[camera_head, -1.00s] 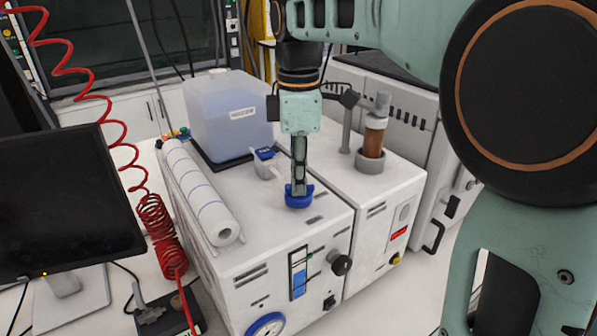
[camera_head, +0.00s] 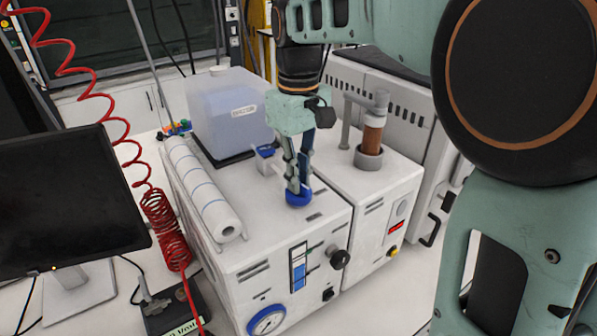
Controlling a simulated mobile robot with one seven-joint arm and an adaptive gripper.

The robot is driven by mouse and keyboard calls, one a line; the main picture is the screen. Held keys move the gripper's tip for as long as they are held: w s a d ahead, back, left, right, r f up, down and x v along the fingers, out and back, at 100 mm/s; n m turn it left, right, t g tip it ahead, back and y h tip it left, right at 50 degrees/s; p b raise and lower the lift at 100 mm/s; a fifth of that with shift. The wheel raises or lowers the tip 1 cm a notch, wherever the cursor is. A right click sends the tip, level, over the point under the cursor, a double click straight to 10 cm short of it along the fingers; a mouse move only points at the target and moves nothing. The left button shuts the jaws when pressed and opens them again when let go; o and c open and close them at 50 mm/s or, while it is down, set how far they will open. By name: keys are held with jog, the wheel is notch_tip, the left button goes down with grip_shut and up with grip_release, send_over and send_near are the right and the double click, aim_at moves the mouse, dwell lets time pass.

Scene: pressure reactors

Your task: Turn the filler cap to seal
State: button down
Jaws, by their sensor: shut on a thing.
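The blue filler cap (camera_head: 298,199) sits on the top of the white reactor unit (camera_head: 262,225), near its front right. My gripper (camera_head: 299,188) points straight down from above with its fingers shut on the cap. Both fingers show, one on the left and one on the right, and they cover the upper part of the cap. The cap's lower blue rim shows below the fingertips. The seat under the cap is hidden.
A paper roll (camera_head: 202,190) lies left of the cap. A translucent tank (camera_head: 228,112) and a small blue-topped jug (camera_head: 266,158) stand behind. A brown cylinder (camera_head: 373,135) in a grey holder stands right. A monitor (camera_head: 65,205) and red coiled hose (camera_head: 165,230) are far left.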

jog(key=shift+m, duration=0.8)
jog(key=c, duration=2)
grip_release()
notch_tip(320, 180, up, 12)
